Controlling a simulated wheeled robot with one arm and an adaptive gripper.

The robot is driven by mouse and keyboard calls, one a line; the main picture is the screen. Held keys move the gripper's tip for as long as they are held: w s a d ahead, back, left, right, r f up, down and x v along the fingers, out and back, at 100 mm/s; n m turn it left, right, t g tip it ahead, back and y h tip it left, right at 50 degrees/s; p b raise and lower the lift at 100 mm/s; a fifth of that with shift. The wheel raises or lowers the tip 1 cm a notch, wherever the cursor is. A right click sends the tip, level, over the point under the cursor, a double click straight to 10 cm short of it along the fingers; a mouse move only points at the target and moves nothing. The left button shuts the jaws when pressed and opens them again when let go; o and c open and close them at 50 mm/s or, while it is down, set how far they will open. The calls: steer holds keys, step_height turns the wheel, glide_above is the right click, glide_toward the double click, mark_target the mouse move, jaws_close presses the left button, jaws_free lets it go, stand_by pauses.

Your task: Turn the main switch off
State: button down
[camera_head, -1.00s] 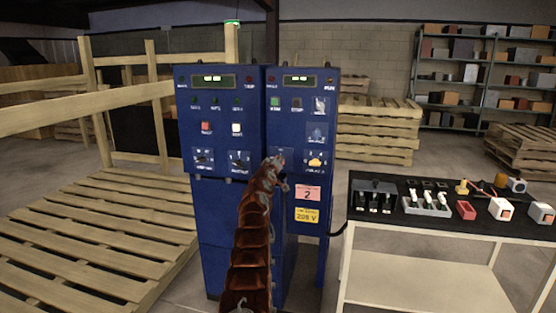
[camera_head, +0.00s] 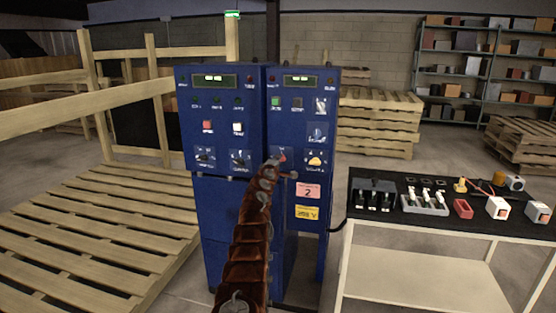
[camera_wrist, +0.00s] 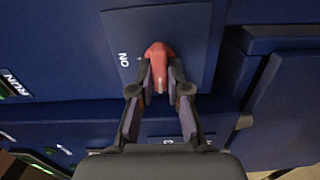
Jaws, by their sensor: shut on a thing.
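The main switch is a red handle (camera_wrist: 159,52) on a blue plate (camera_wrist: 190,30) in the wrist view. The letters "ON" show on the plate beside the handle. My gripper (camera_wrist: 160,88) is shut on the red handle, with one finger on each side of it. In the head view the red handle (camera_head: 282,155) shows just past my gripper (camera_head: 278,168), at the lower left of the right blue cabinet (camera_head: 313,130). My arm hides part of that cabinet.
A second blue cabinet (camera_head: 220,140) stands close on the left, with buttons and knobs. A black-topped bench (camera_head: 450,225) with switches and small boxes is at the right. Wooden pallets (camera_head: 95,235) lie on the left.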

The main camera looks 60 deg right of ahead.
steer(key=shift+s+n, duration=0.1)
steer(key=shift+n, duration=0.2)
stand_by(0.4)
steer(key=c, duration=1.1)
jaws_free()
steer(key=shift+d, duration=0.15)
steer(key=shift+c, duration=0.2)
steer(key=shift+a, duration=0.2)
steer(key=v, duration=0.7)
steer(key=shift+s+a, duration=0.1)
